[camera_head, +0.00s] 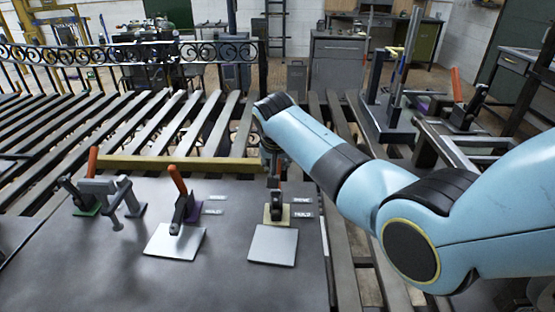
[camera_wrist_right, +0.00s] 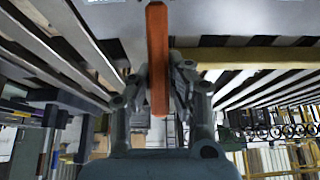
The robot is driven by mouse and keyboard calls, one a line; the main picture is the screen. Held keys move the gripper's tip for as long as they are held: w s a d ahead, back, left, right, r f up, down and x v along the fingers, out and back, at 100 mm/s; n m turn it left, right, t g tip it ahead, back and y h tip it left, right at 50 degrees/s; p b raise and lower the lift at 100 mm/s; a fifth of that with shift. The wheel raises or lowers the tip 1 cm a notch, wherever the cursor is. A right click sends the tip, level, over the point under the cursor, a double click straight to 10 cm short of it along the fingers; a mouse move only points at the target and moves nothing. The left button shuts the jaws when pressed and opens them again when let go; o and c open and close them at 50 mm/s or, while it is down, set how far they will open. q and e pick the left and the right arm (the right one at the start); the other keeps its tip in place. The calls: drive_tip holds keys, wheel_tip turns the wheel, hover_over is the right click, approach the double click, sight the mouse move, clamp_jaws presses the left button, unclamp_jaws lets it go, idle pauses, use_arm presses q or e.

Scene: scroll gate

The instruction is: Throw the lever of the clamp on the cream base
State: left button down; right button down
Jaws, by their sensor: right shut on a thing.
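The clamp on the cream base (camera_head: 277,213) stands on the dark table at the right, a pale plate (camera_head: 273,245) in front of it. My right arm comes from the right, and my right gripper (camera_head: 272,158) is over this clamp. In the head view the wrist hides most of the lever. In the right wrist view the orange lever (camera_wrist_right: 157,55) stands between the fingers of my right gripper (camera_wrist_right: 160,80), which is shut on it. My left gripper is not in view.
A clamp with an orange lever on a purple base (camera_head: 184,207) and a clamp on a green base (camera_head: 87,208) stand to the left. Small labels (camera_head: 302,207) lie beside the cream base. A yellow bar (camera_head: 180,163) runs behind. Another fixture with an orange lever (camera_head: 456,85) is at right.

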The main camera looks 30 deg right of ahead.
sight(278, 167)
drive_tip(key=shift+s+a+r+t+h+p, duration=0.35)
drive_tip(key=shift+s+t+h, duration=0.15)
drive_tip(key=shift+t, duration=0.1)
drive_tip(key=shift+s+r+t, duration=0.1)
drive_tip(key=shift+s+t, duration=0.1)
drive_tip(key=shift+t, duration=0.2)
drive_tip(key=shift+s+a+t+h+b, duration=0.3)
drive_tip(key=shift+s+t+h+b, duration=0.15)
drive_tip(key=shift+b, duration=0.2)
drive_tip(key=shift+s+a+r+t+h+b, duration=0.35)
drive_tip(key=shift+s+t+h+b, duration=0.3)
drive_tip(key=shift+b, duration=0.55)
drive_tip(key=shift+r+t, duration=0.1)
drive_tip(key=shift+t, duration=0.2)
drive_tip(key=c, duration=1.2)
unclamp_jaws()
drive_tip(key=shift+c, duration=0.2)
